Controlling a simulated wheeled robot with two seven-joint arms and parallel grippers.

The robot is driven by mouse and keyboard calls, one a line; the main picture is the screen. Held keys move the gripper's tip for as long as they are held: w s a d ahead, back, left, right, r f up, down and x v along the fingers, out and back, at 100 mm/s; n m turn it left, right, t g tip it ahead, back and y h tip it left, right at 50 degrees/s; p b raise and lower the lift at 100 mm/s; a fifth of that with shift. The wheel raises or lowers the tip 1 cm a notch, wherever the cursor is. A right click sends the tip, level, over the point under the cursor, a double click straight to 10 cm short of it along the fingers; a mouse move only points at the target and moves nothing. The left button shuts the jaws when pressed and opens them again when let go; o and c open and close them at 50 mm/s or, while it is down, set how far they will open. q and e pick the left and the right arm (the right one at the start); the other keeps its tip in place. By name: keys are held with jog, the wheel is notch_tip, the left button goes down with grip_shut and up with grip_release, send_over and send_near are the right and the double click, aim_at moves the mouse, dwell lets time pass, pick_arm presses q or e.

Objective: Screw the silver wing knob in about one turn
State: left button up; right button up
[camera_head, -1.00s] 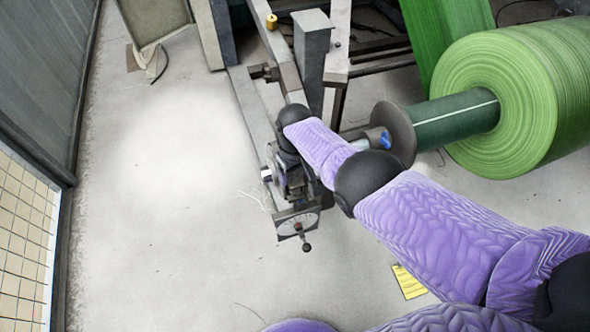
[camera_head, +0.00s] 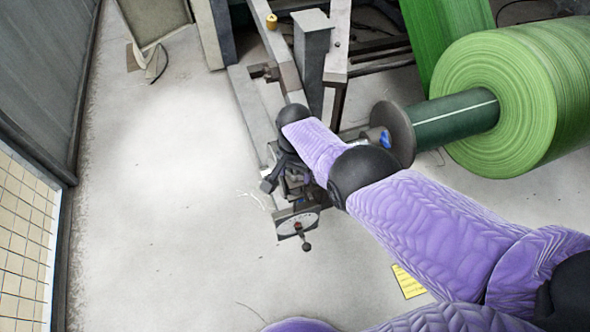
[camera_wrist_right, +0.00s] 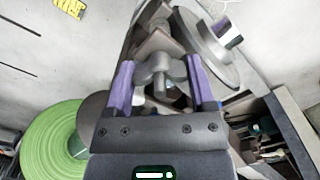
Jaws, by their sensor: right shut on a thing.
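The silver wing knob (camera_wrist_right: 160,66) shows in the right wrist view, a grey winged piece between the two purple fingers. My right gripper (camera_wrist_right: 161,80) is shut on it, with one finger at each side. In the head view my right gripper (camera_head: 283,178) is at the machine's near end, above the round dial (camera_head: 297,224). The knob cannot be made out there, as my wrist and the gripper cover that spot. My left gripper is not in view.
A large green roll (camera_head: 515,100) on a dark green core, with a grey disc (camera_head: 393,134), lies right of my right arm. A grey post (camera_head: 312,50) stands behind my wrist. A yellow sheet (camera_head: 408,281) lies on the floor. The floor at left is clear.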

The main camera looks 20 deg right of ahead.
jog(key=m, duration=0.3)
jog(key=shift+m, duration=0.4)
jog(key=m, duration=1.1)
jog(key=shift+m, duration=0.3)
jog(key=m, duration=0.3)
jog(key=shift+m, duration=0.4)
jog(key=m, duration=0.4)
jog(key=shift+b, duration=0.35)
jog(key=m, duration=0.2)
jog(key=shift+m+b, duration=0.65)
jog(key=shift+m, duration=0.45)
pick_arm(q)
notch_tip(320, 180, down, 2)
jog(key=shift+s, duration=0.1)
